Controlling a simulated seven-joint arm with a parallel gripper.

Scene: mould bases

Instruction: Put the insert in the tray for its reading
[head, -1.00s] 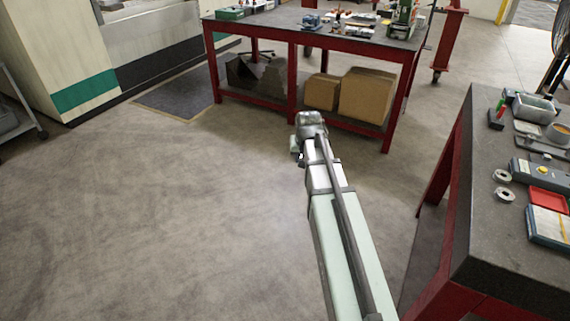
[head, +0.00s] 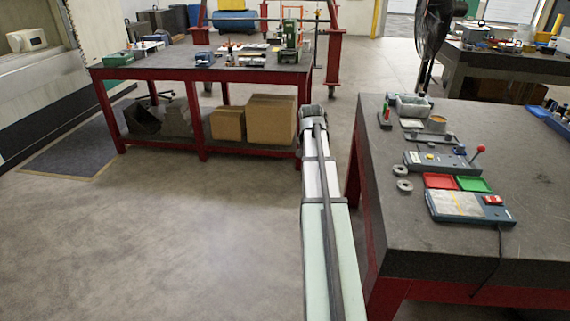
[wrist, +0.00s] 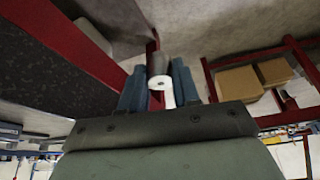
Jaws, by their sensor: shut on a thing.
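My gripper (wrist: 158,72) is shut on the insert (wrist: 159,64), a small grey cylinder with a pale end face and a dark spot in it, seen between blue fingers in the wrist view. In the head view my arm's end blocks sight of the fingers and the insert. A red tray (head: 439,181) and a green tray (head: 474,185) lie side by side on the right-hand bench (head: 420,235). My gripper is left of that bench's edge, away from both trays. No reading can be made out.
A grey device with a red-knobbed lever (head: 441,161) stands behind the trays, and a flat panel device (head: 468,206) in front. Two metal rings (head: 402,178) lie to their left. A red-framed bench (head: 220,68) stands beyond my arm.

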